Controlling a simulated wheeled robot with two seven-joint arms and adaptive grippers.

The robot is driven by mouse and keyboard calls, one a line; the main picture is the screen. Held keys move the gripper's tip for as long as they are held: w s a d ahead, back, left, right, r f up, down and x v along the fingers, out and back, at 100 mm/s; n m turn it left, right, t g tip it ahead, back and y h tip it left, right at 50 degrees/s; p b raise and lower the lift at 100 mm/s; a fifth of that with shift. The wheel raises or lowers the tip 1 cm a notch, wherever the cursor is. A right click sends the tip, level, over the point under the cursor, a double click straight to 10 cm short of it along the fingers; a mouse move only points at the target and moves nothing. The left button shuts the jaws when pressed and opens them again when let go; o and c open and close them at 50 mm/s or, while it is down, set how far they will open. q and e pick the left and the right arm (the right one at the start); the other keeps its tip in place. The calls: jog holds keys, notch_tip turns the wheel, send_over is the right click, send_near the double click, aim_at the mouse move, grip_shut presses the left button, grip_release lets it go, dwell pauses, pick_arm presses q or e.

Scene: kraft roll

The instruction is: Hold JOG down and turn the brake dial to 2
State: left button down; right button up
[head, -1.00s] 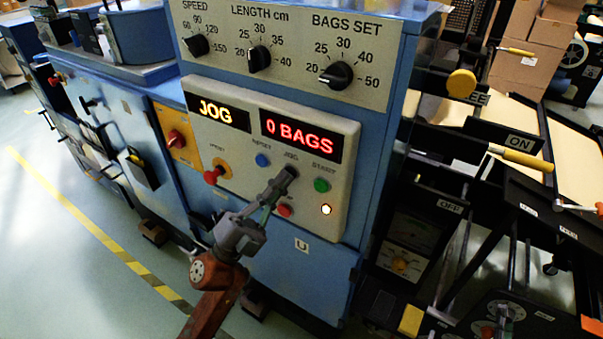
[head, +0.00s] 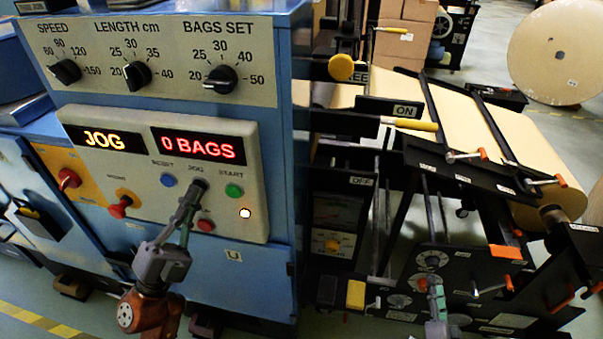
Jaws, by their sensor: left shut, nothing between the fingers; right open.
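My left gripper (head: 188,205) is shut and empty. Its fingertips are at the JOG button (head: 199,184) on the control panel and cover most of it. The left display (head: 102,139) reads JOG and the right display (head: 198,146) reads 0 BAGS. My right gripper (head: 436,294) is at the bottom, in front of a black panel with several round dial faces. It is open, seen from behind. A round dial face (head: 432,258) shows just above it. A red part shows beside its fingers. The dial labels are too small to read, so I cannot tell which is the brake dial.
A green START button (head: 233,191), a blue RESET button (head: 168,180) and a red button (head: 205,225) surround JOG. Yellow-handled levers (head: 415,124) and crank handles (head: 466,156) stick out above the dial panel. A large kraft roll (head: 556,52) stands at the back right.

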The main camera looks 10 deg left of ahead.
pick_arm(q)
jog(key=shift+s, duration=0.85)
jog(key=s+p, duration=0.1)
jog(key=s, duration=0.4)
dwell(0.4)
dwell(0.3)
